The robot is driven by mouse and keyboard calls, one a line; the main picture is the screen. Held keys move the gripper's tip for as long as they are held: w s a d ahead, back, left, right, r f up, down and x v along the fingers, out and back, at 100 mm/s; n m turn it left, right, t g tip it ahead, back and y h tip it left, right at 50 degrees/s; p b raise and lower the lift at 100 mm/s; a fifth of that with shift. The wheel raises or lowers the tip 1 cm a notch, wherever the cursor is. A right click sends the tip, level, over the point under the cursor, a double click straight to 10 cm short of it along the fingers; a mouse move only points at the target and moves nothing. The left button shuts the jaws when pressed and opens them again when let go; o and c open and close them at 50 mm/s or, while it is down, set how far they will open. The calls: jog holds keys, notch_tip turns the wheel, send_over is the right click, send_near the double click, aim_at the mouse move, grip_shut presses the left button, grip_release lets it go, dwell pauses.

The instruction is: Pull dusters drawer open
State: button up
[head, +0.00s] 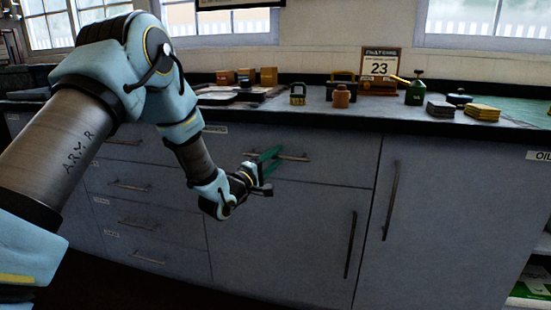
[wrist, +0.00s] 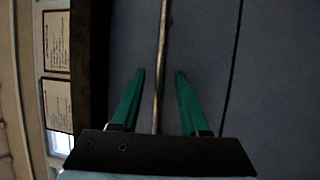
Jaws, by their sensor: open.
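A wide grey drawer front (head: 330,168) sits under the counter in the middle of the head view, flush with the cabinet. A small label at its top left is too small to read, so I cannot confirm it is the dusters drawer. Its horizontal bar handle (head: 293,157) is partly hidden by my gripper (head: 273,160). In the wrist view, the handle bar (wrist: 163,40) runs lengthwise between the two green fingers of my gripper (wrist: 160,72). The fingers are open, one on each side of the bar, with a visible gap to it on both sides.
A cupboard door with an upright handle (head: 351,245) is below, and another door (head: 425,225) stands to the right. More drawers (head: 140,187) are on the left. The dark counter edge (head: 330,127) overhangs above, with a calendar (head: 380,62), tins and boxes on top.

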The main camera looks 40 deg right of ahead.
jog(key=shift+c, duration=0.3)
grip_shut()
dwell(1.1)
